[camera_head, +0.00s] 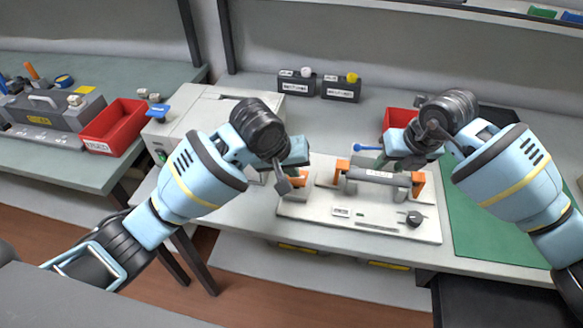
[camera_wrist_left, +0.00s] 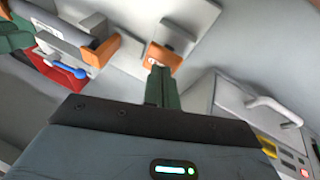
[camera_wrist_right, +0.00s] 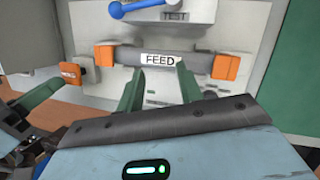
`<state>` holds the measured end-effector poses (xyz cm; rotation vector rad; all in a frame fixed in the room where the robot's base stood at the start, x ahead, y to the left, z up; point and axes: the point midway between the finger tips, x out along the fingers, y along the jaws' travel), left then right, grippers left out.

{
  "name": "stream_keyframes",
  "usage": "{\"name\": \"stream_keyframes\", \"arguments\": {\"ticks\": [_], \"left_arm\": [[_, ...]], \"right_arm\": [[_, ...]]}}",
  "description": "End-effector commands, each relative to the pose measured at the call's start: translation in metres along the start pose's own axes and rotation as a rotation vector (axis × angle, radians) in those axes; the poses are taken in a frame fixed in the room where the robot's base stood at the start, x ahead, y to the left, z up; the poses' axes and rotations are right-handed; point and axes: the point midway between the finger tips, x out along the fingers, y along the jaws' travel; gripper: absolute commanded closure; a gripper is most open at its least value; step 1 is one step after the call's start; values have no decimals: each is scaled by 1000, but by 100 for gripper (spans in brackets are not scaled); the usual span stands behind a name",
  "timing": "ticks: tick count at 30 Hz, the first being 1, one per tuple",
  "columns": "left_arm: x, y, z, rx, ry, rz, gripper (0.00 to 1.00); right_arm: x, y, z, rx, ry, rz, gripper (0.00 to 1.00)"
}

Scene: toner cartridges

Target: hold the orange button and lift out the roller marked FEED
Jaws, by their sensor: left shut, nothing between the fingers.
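The grey roller (camera_wrist_right: 160,58) with a white FEED label lies level between two orange brackets (camera_wrist_right: 104,56) on the pale machine (camera_head: 390,230); it also shows in the head view (camera_head: 378,177). The orange button block (camera_wrist_left: 160,56), with a small white label, stands apart at the machine's left end. My left gripper (camera_wrist_left: 160,72) is shut and empty, its fingertips at the block's edge; I cannot tell whether they press it. My right gripper (camera_wrist_right: 158,76) is open, its green fingers beside the FEED label at the roller; nothing is held.
A blue-handled lever (camera_wrist_right: 135,8) and a red bin (camera_head: 397,118) lie behind the roller. A printer-like box (camera_head: 215,125) stands left of the machine. Two black boxes (camera_head: 341,88) stand at the back. A green mat (camera_head: 485,220) covers the right.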

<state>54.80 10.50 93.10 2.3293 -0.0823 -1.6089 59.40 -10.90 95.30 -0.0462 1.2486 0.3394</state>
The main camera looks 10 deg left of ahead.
Motion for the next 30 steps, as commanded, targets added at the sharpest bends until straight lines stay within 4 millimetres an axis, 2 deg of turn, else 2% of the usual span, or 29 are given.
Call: {"name": "stream_keyframes", "arguments": {"ticks": [15, 30], "left_arm": [[0, 0, 0, 0, 0, 0, 100], [12, -4, 4, -1, -2, -1, 100]], "right_arm": [[0, 0, 0, 0, 0, 0, 64], [-1, 0, 1, 0, -2, 0, 64]]}}
